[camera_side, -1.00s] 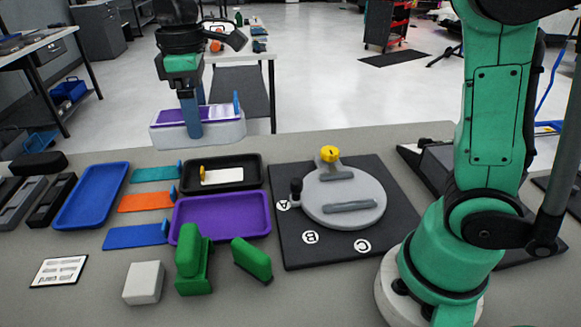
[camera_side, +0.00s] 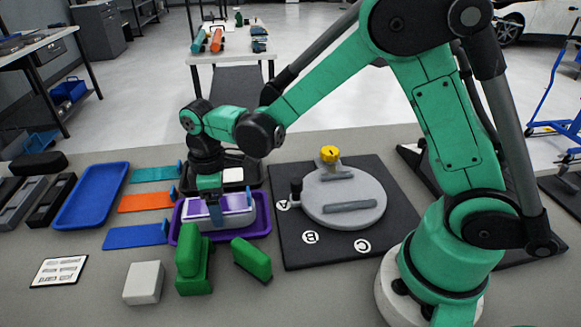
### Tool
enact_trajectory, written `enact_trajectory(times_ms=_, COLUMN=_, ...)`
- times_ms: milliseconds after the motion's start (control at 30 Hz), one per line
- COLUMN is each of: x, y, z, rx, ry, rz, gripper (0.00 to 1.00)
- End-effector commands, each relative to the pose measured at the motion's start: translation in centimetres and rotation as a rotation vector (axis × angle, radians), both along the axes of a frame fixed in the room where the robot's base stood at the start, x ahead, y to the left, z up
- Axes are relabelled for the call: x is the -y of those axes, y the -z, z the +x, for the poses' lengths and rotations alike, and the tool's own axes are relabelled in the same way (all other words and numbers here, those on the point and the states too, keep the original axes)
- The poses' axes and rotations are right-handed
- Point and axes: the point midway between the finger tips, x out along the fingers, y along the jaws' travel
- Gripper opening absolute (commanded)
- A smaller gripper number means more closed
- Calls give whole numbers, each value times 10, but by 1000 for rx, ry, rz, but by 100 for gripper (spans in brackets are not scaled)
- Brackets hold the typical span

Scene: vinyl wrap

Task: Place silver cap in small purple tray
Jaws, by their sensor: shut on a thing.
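The silver cap (camera_side: 238,218), a pale long block with a purple top, is over or in the small purple tray (camera_side: 266,228) and covers most of its floor. I cannot tell whether its underside touches the tray. My gripper (camera_side: 216,214) comes down from above and is shut on the cap near its left part.
A black tray (camera_side: 259,173) lies just behind the purple tray. Green blocks (camera_side: 194,263) and a white block (camera_side: 144,283) stand in front. A black board with a grey disc (camera_side: 345,203) is at right. A blue tray (camera_side: 92,196) lies at left.

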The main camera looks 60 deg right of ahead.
Motion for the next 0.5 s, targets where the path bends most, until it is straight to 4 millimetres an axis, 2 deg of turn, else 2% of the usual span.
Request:
enact_trajectory(times_ms=367, x=0, y=5, z=0, rx=0, ry=0, rz=0, gripper=16)
enact_trajectory(times_ms=400, x=0, y=6, z=0, rx=0, ry=0, rz=0, gripper=76)
enact_trajectory(times_ms=500, x=0, y=5, z=0, rx=0, ry=0, rz=0, gripper=100)
